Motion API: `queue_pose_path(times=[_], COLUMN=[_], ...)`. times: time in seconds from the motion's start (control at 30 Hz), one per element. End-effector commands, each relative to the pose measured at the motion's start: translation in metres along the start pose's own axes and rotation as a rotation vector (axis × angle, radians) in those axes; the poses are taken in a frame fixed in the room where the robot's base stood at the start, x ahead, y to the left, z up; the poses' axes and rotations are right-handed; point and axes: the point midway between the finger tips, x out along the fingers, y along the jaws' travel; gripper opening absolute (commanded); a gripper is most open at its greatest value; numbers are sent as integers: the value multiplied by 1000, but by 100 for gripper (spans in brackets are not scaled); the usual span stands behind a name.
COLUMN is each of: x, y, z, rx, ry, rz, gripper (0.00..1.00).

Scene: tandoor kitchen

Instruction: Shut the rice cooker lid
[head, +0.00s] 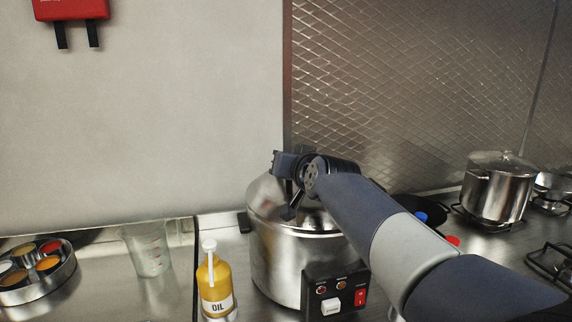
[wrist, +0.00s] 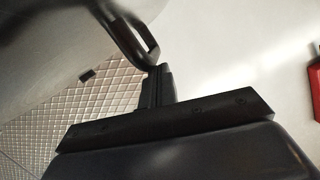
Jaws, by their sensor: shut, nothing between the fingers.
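The rice cooker (head: 276,262) is a round steel pot with a black control box (head: 335,291) on its front. Its domed steel lid (head: 264,196) lies over the top, partly hidden by my arm; I cannot tell whether it is fully down. My gripper (head: 298,186) is shut and empty, pointing down just above the lid. In the wrist view, the shut fingers (wrist: 158,76) are right by the lid's black handle (wrist: 132,34), touching or nearly so. The curved lid (wrist: 50,40) fills the upper left there.
A yellow oil bottle (head: 216,286) stands close left of the cooker. A clear measuring cup (head: 148,251) and a round spice tin (head: 66,281) are further left. A lidded steel pot (head: 495,190) sits on the stove at right. A wall and mesh panel (head: 400,90) stand close behind.

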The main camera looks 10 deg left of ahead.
Motion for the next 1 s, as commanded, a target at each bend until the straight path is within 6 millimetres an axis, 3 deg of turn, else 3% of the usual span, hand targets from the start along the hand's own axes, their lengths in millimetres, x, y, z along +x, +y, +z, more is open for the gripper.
queue_pose_path(times=[0.43,0.67,0.77,0.83,1.0], x=[2,-8,-16,-29,-62], y=[1,-4,-8,-6,-7], z=[8,-21,-43,-34,-35], rx=[1,2,2,0,1], ry=[-21,-12,-3,-2,1], rz=[2,3,3,2,1], gripper=[0,0,0,0,0])
